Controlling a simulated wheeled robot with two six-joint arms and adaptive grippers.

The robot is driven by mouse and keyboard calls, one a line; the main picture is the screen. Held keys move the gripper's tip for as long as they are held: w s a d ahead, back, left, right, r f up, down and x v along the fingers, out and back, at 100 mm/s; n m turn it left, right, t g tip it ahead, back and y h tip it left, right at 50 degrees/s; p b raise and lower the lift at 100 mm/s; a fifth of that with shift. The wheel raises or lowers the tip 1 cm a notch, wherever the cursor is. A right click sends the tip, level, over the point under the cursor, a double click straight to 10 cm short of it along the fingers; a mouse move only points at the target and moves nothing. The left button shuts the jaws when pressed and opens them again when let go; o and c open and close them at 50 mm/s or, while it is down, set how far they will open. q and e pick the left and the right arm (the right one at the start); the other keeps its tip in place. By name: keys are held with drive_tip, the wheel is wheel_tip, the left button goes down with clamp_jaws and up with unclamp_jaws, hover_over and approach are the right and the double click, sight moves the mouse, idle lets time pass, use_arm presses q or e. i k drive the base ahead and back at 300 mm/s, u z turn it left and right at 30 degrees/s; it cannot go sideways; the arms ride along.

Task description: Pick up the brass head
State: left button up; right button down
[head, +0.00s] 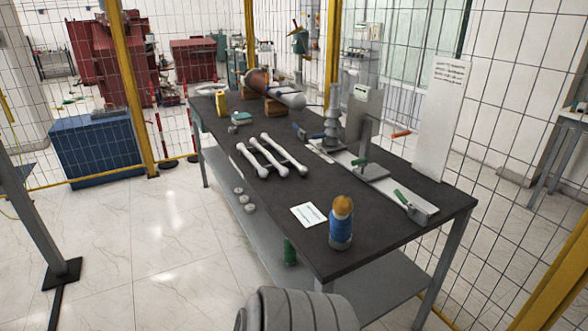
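No part in view can be named the brass head with certainty. A blue cylinder with an orange-brown, brass-coloured top (341,222) stands upright near the front of the dark workbench (285,205). At the back of the bench, a horizontal cylinder (275,90) with a brown left end and a pale right end rests on wooden blocks. Neither of my grippers is in view.
Several white rods (265,158) lie mid-bench, left of a grey ribbed insulator (333,125) and a metal stand (364,125). A white card (309,215) lies beside the blue cylinder. A mesh fence with yellow posts (136,90) runs behind.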

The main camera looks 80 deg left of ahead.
sight(343, 205)
drive_tip(key=u, duration=0.95)
drive_tip(key=i, duration=2)
drive_tip(key=u, duration=1.15)
drive_tip(key=i, duration=0.7)
drive_tip(key=u, duration=3)
